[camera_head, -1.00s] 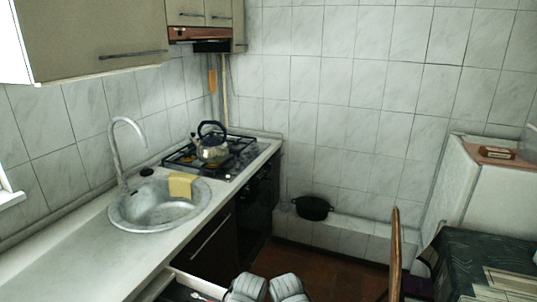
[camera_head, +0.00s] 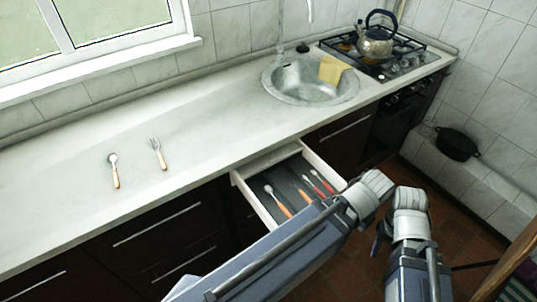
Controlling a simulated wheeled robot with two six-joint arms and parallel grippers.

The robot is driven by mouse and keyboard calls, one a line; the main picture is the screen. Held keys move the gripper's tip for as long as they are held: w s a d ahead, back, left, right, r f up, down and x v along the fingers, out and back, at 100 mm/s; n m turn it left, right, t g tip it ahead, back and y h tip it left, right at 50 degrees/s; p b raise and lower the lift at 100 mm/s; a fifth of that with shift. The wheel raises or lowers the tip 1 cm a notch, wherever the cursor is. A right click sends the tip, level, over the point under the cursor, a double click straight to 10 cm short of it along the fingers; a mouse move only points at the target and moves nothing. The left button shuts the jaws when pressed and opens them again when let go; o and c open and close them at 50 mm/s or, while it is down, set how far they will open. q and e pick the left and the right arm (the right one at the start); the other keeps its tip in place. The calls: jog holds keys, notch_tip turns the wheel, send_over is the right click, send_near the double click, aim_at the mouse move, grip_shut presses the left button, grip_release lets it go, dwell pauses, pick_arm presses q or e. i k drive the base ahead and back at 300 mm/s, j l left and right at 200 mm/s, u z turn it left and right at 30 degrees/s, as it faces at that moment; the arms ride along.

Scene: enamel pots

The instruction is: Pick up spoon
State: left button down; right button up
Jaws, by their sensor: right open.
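A spoon (camera_head: 114,171) with an orange handle lies on the pale countertop at the left, its bowl toward the wall. An orange-handled fork (camera_head: 157,153) lies to its right. In the open drawer (camera_head: 240,185) lie several utensils with orange or red handles; one at the left (camera_head: 278,201) looks like a spoon. My right gripper (camera_head: 379,238) shows only as a small dark part between my arm links, open, well to the right of the counter spoon and apart from it. My left gripper is not visible; my left arm link covers the drawer's front.
A black pot (camera_head: 457,144) is on the ledge at right. The left countertop is mostly clear.

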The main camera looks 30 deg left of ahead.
aim_at(112, 157)
jog(key=u, duration=2.55)
